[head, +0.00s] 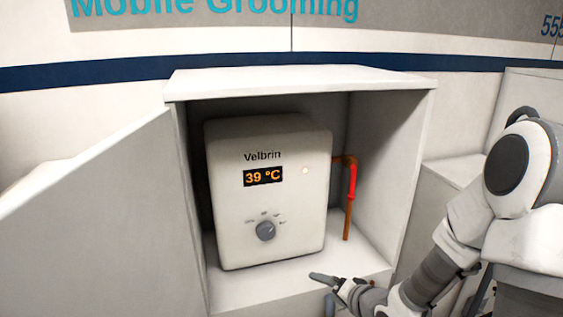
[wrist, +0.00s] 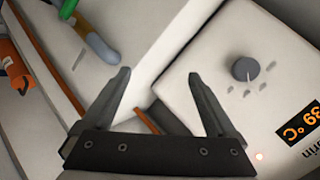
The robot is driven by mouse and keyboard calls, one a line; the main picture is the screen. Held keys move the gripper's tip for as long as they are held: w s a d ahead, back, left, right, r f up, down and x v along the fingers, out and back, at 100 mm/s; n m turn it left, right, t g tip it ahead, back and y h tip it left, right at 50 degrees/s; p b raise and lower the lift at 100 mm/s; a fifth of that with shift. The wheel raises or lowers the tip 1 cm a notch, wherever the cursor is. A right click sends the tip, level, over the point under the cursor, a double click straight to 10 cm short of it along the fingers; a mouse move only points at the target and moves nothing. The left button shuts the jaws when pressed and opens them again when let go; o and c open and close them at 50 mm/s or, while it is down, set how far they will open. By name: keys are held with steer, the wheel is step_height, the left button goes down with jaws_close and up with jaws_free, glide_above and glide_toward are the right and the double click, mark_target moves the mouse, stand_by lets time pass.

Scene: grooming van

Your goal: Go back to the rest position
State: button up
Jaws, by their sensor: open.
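My gripper (head: 336,281) is in front of the lower right of an open cabinet (head: 300,82) in the head view. In the wrist view my gripper (wrist: 158,98) shows two dark fingers spread apart with nothing between them. A white water heater (head: 265,190) stands inside the cabinet, with a "39 °C" display and a grey dial (head: 265,231). The heater (wrist: 240,30) and its dial (wrist: 245,69) also show at the right of the wrist view. The fingers appear apart from the dial.
The cabinet door (head: 100,225) stands open to the left. A pipe with a red section (head: 352,182) runs beside the heater. A white counter (head: 455,170) is at the right.

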steer(key=s+d+r+n+g+h, duration=0.1)
steer(key=s+d+r+n+h, duration=0.15)
steer(key=r, duration=0.55)
steer(key=s+d+r+n+h, duration=0.1)
steer(key=s+d+r+h, duration=0.25)
steer(key=r, duration=0.35)
steer(key=s+a+r+n+g, duration=0.2)
steer(key=s+r, duration=0.1)
steer(key=s, duration=0.6)
steer(key=s+a+r+n+g, duration=0.1)
steer(key=s+a+r, duration=0.15)
steer(key=s, duration=0.55)
step_height(320, 180, up, 18)
steer(key=d+p, duration=0.1)
steer(key=p, duration=1.6)
steer(key=shift+f+y, duration=0.25)
steer(key=shift+y, duration=0.05)
